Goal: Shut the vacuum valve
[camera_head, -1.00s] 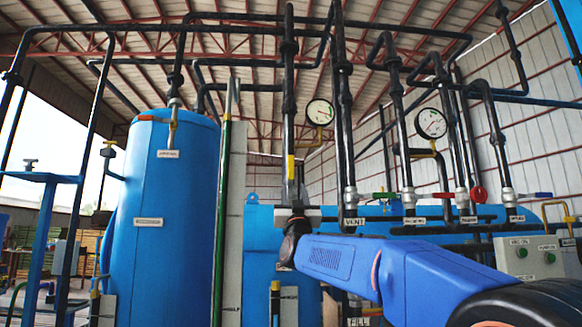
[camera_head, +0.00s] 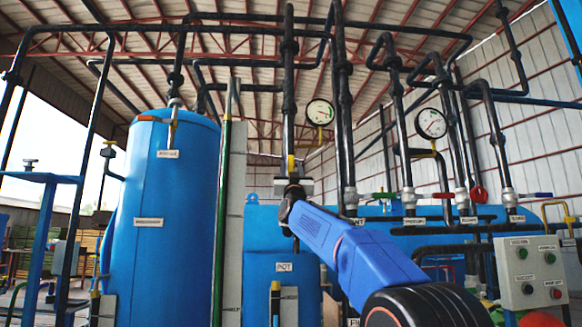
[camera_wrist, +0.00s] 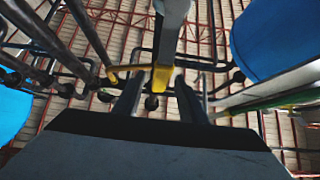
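A yellow valve handle (camera_head: 291,163) hangs on a dark vertical pipe near the middle of the head view. In the wrist view, the handle (camera_wrist: 162,76) shows between my fingers, below a grey pipe. My gripper (camera_wrist: 158,92) is open, with a dark finger on each side of the handle and visible gaps. In the head view my gripper (camera_head: 292,182) is raised at the handle's lower end and covers part of it. I see no readable label on this valve, so I cannot confirm it is the vacuum one.
Valves with a green handle (camera_head: 385,196), a red handle (camera_head: 479,193) and a blue handle (camera_head: 535,195) stand to the right. Two gauges (camera_head: 320,112) (camera_head: 431,123) hang above. A blue tank (camera_head: 165,250) stands left and a control box (camera_head: 530,270) right.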

